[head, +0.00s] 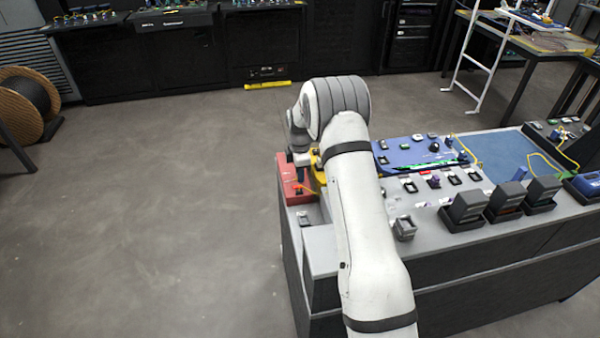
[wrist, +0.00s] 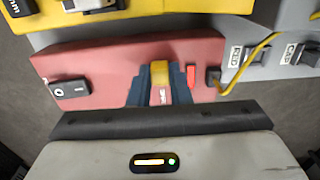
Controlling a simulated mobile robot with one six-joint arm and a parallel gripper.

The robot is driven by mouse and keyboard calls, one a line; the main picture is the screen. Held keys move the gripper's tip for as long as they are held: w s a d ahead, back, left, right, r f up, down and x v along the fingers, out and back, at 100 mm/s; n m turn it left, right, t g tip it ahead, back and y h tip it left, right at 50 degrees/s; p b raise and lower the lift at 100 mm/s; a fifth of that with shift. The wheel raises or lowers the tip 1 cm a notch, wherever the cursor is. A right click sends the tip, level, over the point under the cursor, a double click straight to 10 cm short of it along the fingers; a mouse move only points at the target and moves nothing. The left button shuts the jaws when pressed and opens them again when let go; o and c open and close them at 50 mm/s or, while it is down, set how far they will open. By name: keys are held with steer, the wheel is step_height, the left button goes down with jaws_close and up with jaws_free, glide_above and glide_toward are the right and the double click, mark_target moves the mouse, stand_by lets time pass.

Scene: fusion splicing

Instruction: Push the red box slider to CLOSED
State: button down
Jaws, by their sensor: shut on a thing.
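The red box (head: 287,180) sits at the left end of the grey bench; it also shows in the wrist view (wrist: 110,60). My gripper (wrist: 161,80) reaches down over the middle of the red box. Its two dark blue fingers are shut on a small yellow piece (wrist: 160,68), which looks like the slider knob. A pale strip with unreadable lettering lies just below the yellow piece, between the fingers. In the head view my gripper (head: 300,176) is small and partly hidden by my arm. I cannot read any CLOSED mark.
A black switch (wrist: 70,89) is on the left of the box. A small red indicator (wrist: 191,76) and a black socket (wrist: 213,77) with a yellow cable are to the right. A yellow box (wrist: 140,12) lies beyond. Floor left of the bench is clear.

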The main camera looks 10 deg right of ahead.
steer(key=w+b, duration=0.1)
steer(key=w, duration=0.2)
steer(key=shift+w+f, duration=0.1)
steer(key=shift+w, duration=0.3)
steer(key=shift+w+r, duration=0.2)
steer(key=shift+w, duration=0.1)
steer(key=c, duration=1.6)
jaws_free()
steer(key=shift+w, duration=0.1)
step_height(320, 180, up, 8)
steer(key=b, duration=0.1)
steer(key=shift+f, duration=0.15)
